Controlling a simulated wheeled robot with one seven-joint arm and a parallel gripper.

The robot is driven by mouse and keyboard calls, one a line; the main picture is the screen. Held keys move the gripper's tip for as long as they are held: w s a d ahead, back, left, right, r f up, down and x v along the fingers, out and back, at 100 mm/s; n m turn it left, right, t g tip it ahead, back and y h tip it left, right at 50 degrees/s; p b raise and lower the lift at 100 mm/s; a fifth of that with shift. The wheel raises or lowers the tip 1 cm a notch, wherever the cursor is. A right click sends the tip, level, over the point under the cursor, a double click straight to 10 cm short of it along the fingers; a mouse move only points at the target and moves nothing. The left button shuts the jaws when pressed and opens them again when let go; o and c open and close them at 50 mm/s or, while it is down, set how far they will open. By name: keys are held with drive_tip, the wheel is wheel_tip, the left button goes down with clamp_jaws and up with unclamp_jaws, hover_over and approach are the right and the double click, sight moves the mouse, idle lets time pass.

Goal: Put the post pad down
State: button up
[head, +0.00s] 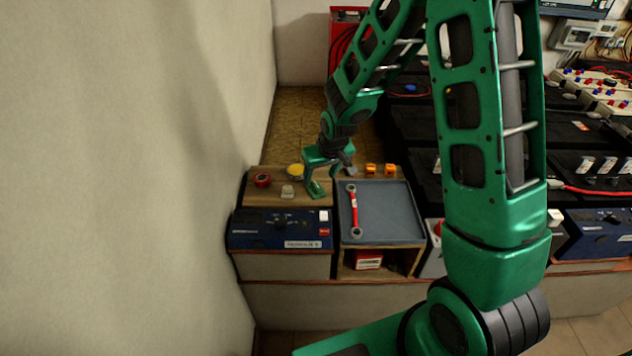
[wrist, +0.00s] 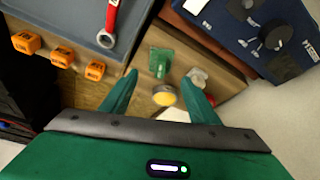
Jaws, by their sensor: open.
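My gripper (head: 322,174) is open above the wooden board (head: 275,200) left of the tray. In the wrist view its two green fingers (wrist: 160,78) are apart, with nothing held between them. A small green piece (wrist: 160,62) lies on the board beyond the fingertips; it also shows in the head view (head: 318,190). A yellow round piece (wrist: 164,95) appears between the fingers, a white-grey piece (wrist: 197,76) beside the right fingertip, and a red round piece (head: 262,180) at the board's left. I cannot tell which of these is the post pad.
A grey tray (head: 385,225) with a red wrench (head: 352,208) stands right of the board. Orange blocks (wrist: 62,56) sit behind it. A blue device (head: 280,230) is in front below the board. The wall (head: 120,180) is close on the left.

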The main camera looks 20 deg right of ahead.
drive_tip(key=shift+v, duration=2.5)
drive_tip(key=s+d+r+m+g+h, duration=0.25)
drive_tip(key=s+d+r, duration=0.65)
drive_tip(key=s+d, duration=0.45)
drive_tip(key=s+d+r+m+g+y, duration=0.1)
drive_tip(key=s+r+m, duration=0.1)
drive_tip(key=s, duration=0.8)
drive_tip(key=s+d+r+m+g+y, duration=0.1)
drive_tip(key=s+d+r+m, duration=0.1)
drive_tip(key=s, duration=0.9)
drive_tip(key=shift+s+r+m, duration=0.15)
drive_tip(key=shift+r+m, duration=0.2)
drive_tip(key=shift+r, duration=0.35)
